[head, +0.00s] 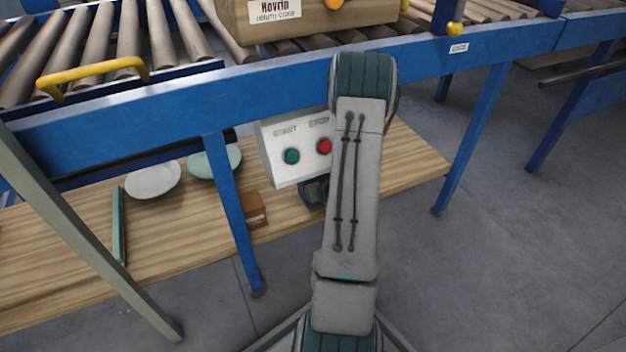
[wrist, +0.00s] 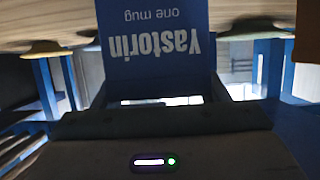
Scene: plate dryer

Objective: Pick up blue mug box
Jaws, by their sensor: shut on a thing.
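The blue mug box (wrist: 155,45) fills the upper middle of the wrist view. It carries white lettering, "Yastorin" and "one mug", which appears upside down there. My gripper (wrist: 158,95) is shut on the box, with a finger showing at each side of its lower part. The box's far end is cut off by the top of the picture.
A wooden low shelf (head: 400,165) under the blue conveyor (head: 280,100) holds a white plate (head: 153,180), a pale green plate (head: 215,162) and a small brown box (head: 255,210). Blue legs (head: 235,220) stand close by.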

